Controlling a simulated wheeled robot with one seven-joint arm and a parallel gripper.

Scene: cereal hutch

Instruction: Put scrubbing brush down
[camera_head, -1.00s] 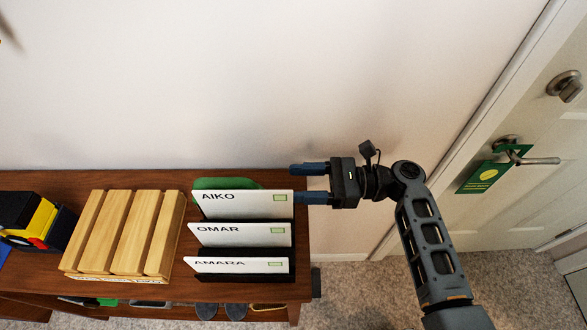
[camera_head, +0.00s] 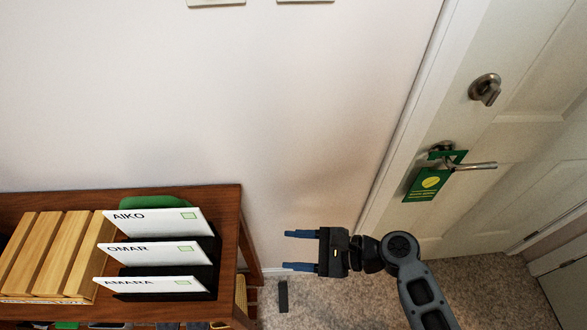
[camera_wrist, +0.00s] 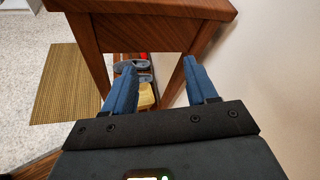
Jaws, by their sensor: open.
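My gripper (camera_head: 288,250) is open and empty, with two blue fingers apart, beyond the right end of the wooden table (camera_head: 228,200). In the wrist view my gripper (camera_wrist: 160,68) points towards the table's leg and lower shelf, with nothing between the fingers. I cannot surely make out a scrubbing brush. A tan-yellow block (camera_wrist: 147,97) shows low by the shelf in the wrist view, partly hidden; I cannot tell if it is the brush. A green object (camera_head: 155,202) lies on the table behind the AIKO card, mostly hidden.
A card sorter (camera_head: 205,245) with name cards and a slatted wooden box (camera_head: 45,250) stand on the table. Grey slippers (camera_wrist: 132,66) sit on the lower shelf. A dark strip (camera_head: 283,296) lies on the carpet. A door with a green hanger (camera_head: 428,183) is right.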

